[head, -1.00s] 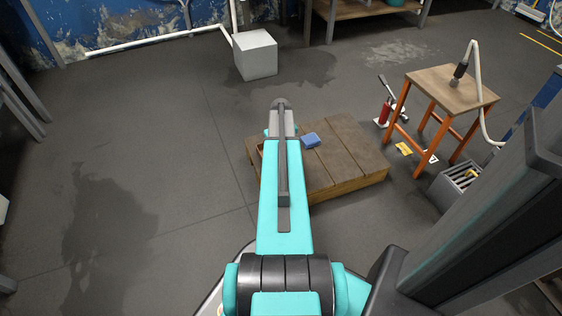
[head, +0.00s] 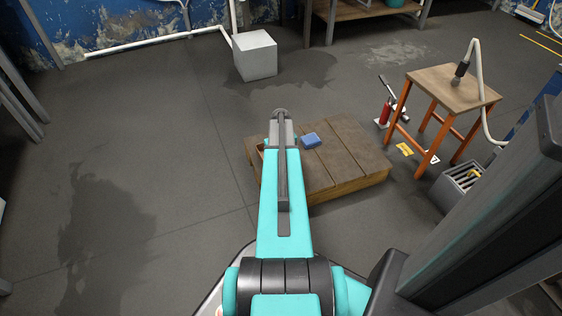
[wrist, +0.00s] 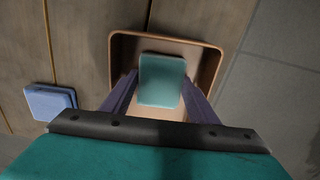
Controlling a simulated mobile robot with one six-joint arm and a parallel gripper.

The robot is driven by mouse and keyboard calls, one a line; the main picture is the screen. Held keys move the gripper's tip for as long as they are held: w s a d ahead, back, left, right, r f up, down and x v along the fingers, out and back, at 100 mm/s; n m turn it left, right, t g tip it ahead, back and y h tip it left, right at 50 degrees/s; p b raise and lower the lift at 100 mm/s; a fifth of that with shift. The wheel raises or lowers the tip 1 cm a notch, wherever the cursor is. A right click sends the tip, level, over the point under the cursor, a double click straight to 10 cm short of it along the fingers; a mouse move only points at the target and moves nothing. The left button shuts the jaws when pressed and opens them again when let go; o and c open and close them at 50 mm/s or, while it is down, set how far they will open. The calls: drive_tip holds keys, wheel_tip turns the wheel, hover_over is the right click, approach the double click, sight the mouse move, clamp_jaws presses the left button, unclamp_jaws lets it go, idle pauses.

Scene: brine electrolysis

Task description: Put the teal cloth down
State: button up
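The teal cloth (wrist: 162,80) shows in the wrist view as a small folded block. It is between the two fingers of my gripper (wrist: 161,78), whose tips meet its left and right sides. The cloth is over or in an orange-brown tray (wrist: 216,62); whether it touches the tray floor is not clear. The tray lies on the wooden platform (wrist: 75,55). In the head view my arm covers most of the tray and the cloth, with the gripper's end above the left part of the platform (head: 350,150).
A folded blue cloth (head: 310,139) lies on the platform beside the tray, and also shows in the wrist view (wrist: 50,102). An orange-legged stool (head: 452,85), a red extinguisher (head: 385,112) and a grey crate (head: 458,187) stand right. A white box (head: 255,57) is behind. Left floor is clear.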

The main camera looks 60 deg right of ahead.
drive_tip(key=o, duration=0.4)
drive_tip(key=shift+r, duration=0.1)
wheel_tip(320, 180, up, 12)
drive_tip(key=p, duration=0.5)
idle(0.8)
drive_tip(key=w+a+f+n+g, duration=0.15)
drive_tip(key=a+f, duration=0.25)
drive_tip(key=a, duration=0.7)
drive_tip(key=w+a+f+n+y, duration=0.1)
drive_tip(key=w+a+f, duration=0.3)
drive_tip(key=a, duration=0.7)
drive_tip(key=w+a+f+n+g, duration=0.1)
drive_tip(key=a+f, duration=0.4)
drive_tip(key=a, duration=0.6)
drive_tip(key=s+a+f+n, duration=0.1)
drive_tip(key=s+a+f, duration=0.1)
drive_tip(key=s+a, duration=0.3)
drive_tip(key=s+a+f+n+g, duration=0.1)
drive_tip(key=s+a, duration=0.4)
drive_tip(key=a, duration=0.6)
drive_tip(key=s+a+f+n+g+h, duration=0.1)
drive_tip(key=s+a+f, duration=0.3)
drive_tip(key=a, duration=0.4)
drive_tip(key=shift+s, duration=0.5)
